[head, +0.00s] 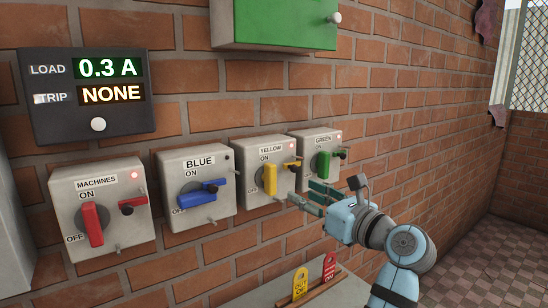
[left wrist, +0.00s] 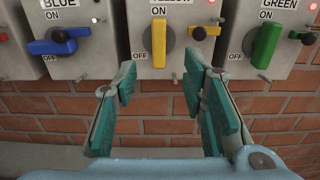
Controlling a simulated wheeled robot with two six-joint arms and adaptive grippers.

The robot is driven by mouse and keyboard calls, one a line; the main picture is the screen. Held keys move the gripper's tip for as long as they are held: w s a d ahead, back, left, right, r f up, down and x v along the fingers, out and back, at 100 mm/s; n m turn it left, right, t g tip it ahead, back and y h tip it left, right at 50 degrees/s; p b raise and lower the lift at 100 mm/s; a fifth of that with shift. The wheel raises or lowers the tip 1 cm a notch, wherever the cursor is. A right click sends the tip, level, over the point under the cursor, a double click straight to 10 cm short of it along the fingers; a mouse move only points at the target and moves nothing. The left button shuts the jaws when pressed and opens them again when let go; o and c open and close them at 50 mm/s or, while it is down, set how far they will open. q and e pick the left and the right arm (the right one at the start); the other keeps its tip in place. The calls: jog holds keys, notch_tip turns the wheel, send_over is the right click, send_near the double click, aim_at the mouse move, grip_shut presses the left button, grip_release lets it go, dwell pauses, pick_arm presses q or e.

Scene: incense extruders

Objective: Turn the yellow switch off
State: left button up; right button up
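The yellow switch (head: 270,179) is a yellow handle on a grey box labelled YELLOW, ON and OFF. It stands upright, in line with ON, in the head view and in the left wrist view (left wrist: 159,43). A red lamp (head: 292,145) glows on its box. My left gripper (head: 305,194) is in front of and below the yellow and green boxes in the head view. In the left wrist view its teal fingers (left wrist: 160,82) are spread apart, empty, below the yellow handle, which lies between them in the picture. My right gripper is out of view.
The green switch (head: 323,165) is close on the right, the blue switch (head: 203,193) on the left, and the red machines switch (head: 93,225) farther left. A small dark-knobbed lever (head: 292,165) sits beside the yellow handle. A rack with tags (head: 311,287) is below.

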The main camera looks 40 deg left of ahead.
aim_at(274, 178)
pick_arm(q)
jog(key=p+x, duration=0.1)
jog(key=x, duration=1.1)
jog(key=shift+s, duration=0.1)
jog(key=shift+c, duration=0.4)
grip_shut()
